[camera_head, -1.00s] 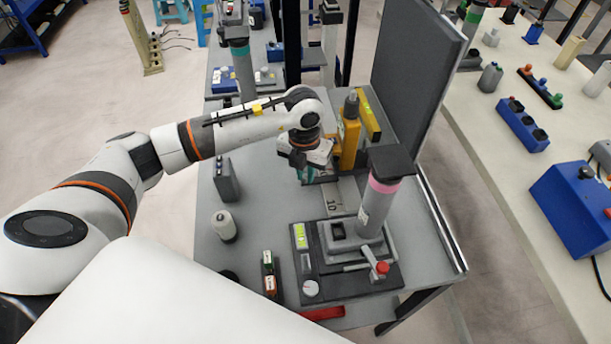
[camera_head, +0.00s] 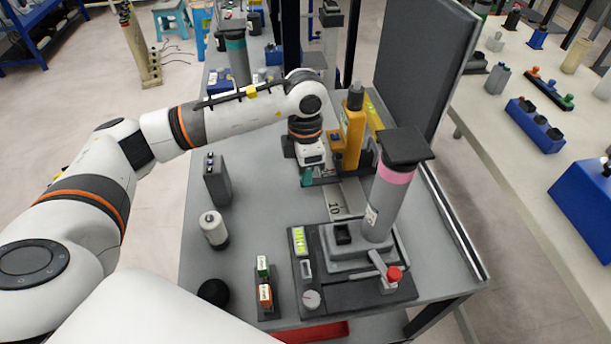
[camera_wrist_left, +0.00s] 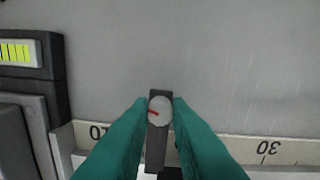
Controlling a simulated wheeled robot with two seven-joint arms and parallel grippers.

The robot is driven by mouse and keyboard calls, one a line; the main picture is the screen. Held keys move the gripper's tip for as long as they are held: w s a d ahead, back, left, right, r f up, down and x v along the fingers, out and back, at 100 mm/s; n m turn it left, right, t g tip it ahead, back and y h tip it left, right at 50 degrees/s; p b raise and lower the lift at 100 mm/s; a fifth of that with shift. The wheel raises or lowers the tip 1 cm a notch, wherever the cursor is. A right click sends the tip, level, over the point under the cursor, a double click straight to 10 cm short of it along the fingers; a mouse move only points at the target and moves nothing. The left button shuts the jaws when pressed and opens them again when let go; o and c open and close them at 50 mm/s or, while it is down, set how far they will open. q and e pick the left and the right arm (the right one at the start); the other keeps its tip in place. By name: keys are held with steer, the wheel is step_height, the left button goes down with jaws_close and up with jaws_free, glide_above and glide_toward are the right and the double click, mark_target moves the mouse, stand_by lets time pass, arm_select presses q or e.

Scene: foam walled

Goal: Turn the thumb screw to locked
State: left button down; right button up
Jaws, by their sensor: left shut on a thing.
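The thumb screw (camera_wrist_left: 157,135) is a dark grey bar with a round pale cap bearing a short red mark. In the left wrist view it stands between the teal fingers of my left gripper (camera_wrist_left: 160,106), which is shut on it. The red mark points left, slightly tilted. In the head view my left gripper (camera_head: 308,180) points down beside the yellow device (camera_head: 352,137), at the far end of the pale numbered scale (camera_head: 345,198). The thumb screw is hidden there by the gripper. My right gripper is not in view.
A grey fixture with a pink-banded column (camera_head: 388,195) stands nearer on the grey table (camera_head: 260,190). A dark upright panel (camera_head: 422,65) rises behind the yellow device. A white cylinder (camera_head: 212,228) and a grey box (camera_head: 217,180) stand left. Table space between them and the scale is clear.

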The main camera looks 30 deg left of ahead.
arm_select(q)
steer(key=shift+m+b, duration=0.5)
steer(key=shift+m, duration=0.3)
steer(key=c, duration=1.3)
jaws_free()
steer(key=shift+d, duration=0.1)
steer(key=shift+c, duration=0.2)
steer(key=shift+r, duration=0.1)
step_height(320, 180, up, 12)
steer(key=shift+w, duration=0.15)
